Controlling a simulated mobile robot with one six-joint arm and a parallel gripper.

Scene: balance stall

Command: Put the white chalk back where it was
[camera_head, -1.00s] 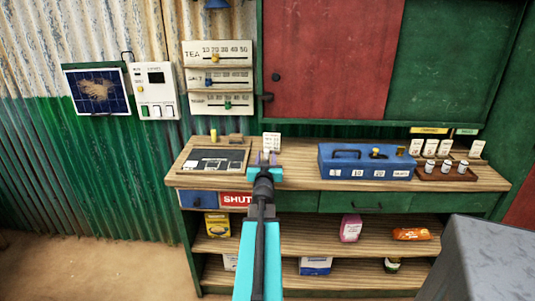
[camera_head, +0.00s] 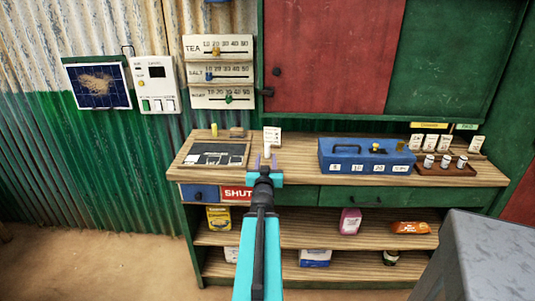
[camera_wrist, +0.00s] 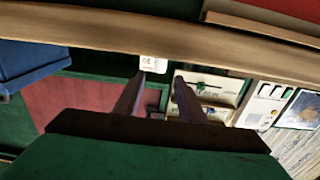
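A small pale upright piece that looks like the white chalk (camera_head: 267,150) shows just beyond my fingertips in the head view, in front of a white card (camera_head: 272,136). My gripper (camera_head: 266,162) is at the counter's front edge, pointing toward the wall. In the wrist view its two fingers (camera_wrist: 161,78) stand apart, and I see nothing held between them. The white card (camera_wrist: 153,63) shows past the fingertips there; the chalk cannot be made out. A dark slate (camera_head: 216,154) with pale patches lies on the counter to the left.
A yellow cylinder (camera_head: 214,130) and a brown block (camera_head: 237,132) are behind the slate. A blue box (camera_head: 350,163) and a brown tray (camera_head: 447,172) of small jars stand to the right on the wooden counter (camera_head: 300,177). A grey block (camera_head: 490,255) fills the lower right.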

